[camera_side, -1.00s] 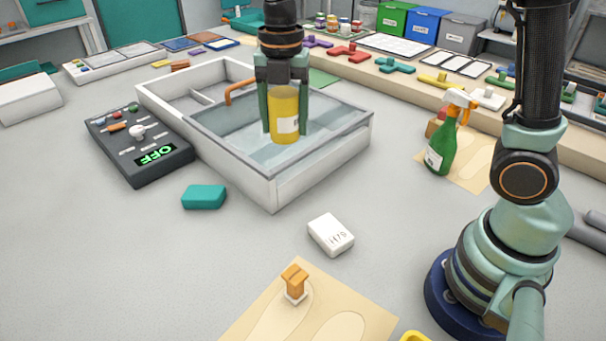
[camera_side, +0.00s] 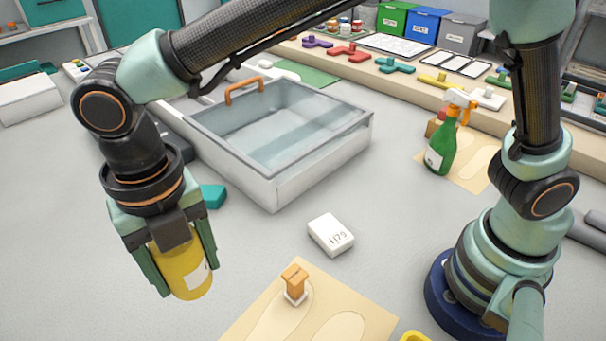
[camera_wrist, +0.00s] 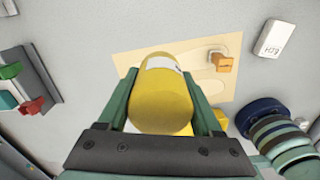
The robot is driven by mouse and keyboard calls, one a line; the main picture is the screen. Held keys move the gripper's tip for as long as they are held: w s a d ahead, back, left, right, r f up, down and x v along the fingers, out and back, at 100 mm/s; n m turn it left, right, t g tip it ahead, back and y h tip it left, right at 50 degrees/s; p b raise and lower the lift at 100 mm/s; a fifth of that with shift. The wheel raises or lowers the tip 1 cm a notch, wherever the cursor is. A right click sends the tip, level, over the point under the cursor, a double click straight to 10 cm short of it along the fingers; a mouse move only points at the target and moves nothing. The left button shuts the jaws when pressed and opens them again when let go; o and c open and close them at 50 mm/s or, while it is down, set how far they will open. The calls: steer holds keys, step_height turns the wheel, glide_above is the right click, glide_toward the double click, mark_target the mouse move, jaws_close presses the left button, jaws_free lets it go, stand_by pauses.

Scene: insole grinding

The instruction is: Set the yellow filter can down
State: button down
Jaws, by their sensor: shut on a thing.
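The yellow filter can (camera_side: 183,268) with a white label is in my gripper (camera_side: 184,270) at the left front in the side view. The green fingers close on both its sides, and the can is slightly tilted. Whether its lower end touches the table is hard to tell; it appears held above it. In the wrist view, the can (camera_wrist: 161,98) fills the space between the fingers (camera_wrist: 164,95).
A clear-lidded box (camera_side: 275,190) with an orange handle stands behind. A teal block (camera_side: 212,196), a white block (camera_side: 330,235) and an insole board (camera_side: 345,315) with an orange-topped stamp (camera_side: 295,281) lie nearby. A green spray bottle (camera_side: 443,145) stands right. Grey table is free around the can.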

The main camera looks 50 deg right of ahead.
mark_target(218, 336)
step_height(218, 336, down, 17)
steer(key=shift+r, duration=0.2)
steer(key=shift+f, duration=0.2)
steer(key=shift+c, duration=0.3)
jaws_free()
steer(key=shift+r, duration=0.1)
